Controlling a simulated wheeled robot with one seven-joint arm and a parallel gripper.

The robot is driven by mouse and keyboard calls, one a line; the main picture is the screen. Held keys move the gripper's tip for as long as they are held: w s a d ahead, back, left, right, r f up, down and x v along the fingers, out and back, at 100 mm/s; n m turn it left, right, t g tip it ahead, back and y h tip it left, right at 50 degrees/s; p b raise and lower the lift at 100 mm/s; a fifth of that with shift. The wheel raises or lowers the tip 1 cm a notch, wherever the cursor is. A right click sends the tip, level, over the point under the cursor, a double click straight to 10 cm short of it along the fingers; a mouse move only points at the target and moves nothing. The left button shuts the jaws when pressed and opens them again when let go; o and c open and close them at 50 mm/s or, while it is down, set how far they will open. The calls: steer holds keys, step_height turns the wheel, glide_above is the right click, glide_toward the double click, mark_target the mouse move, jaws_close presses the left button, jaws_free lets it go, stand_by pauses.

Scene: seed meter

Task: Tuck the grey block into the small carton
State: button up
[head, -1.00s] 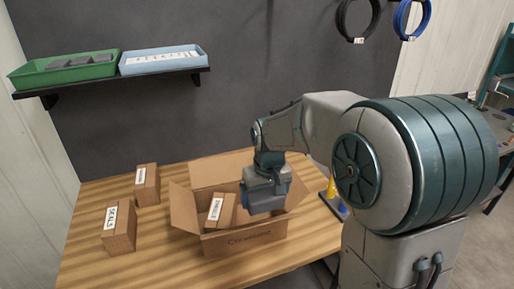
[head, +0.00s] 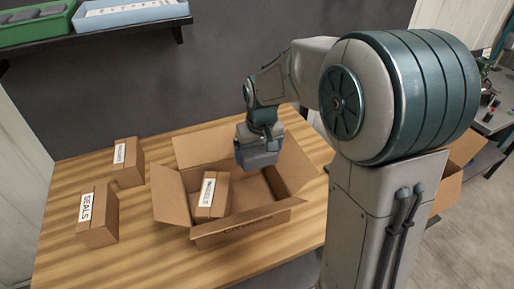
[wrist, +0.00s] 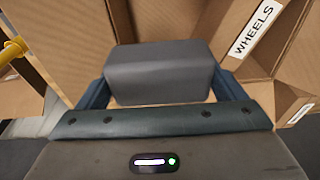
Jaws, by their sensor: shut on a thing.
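My gripper (wrist: 155,92) is shut on the grey block (wrist: 160,72), which sits between its two blue fingers in the wrist view. In the head view my gripper (head: 258,155) is over the back right part of an open brown carton (head: 240,232) on the table. The block is hard to tell from the gripper there. The carton's flaps are spread open. A brown box labelled WHEELS (wrist: 265,38) stands in its left part; it also shows in the head view (head: 208,193). The carton floor right of that box looks empty in the head view.
A SEALS box (head: 98,215) and another labelled box (head: 128,162) stand on the table (head: 60,252), left of the carton. Trays sit on a shelf (head: 100,35) above. Another open carton (head: 462,165) is at the right, behind my arm.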

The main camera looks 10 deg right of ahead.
steer(key=b, duration=1.2)
glide_above(257, 199)
steer(key=f, duration=1.6)
steer(key=shift+s+f, duration=0.35)
steer(key=shift+f, duration=0.05)
steer(key=o, duration=0.7)
steer(key=shift+r, duration=0.1)
step_height(257, 199, up, 12)
steer(key=p, duration=0.8)
steer(key=shift+d+p, duration=0.1)
steer(key=shift+p, duration=0.25)
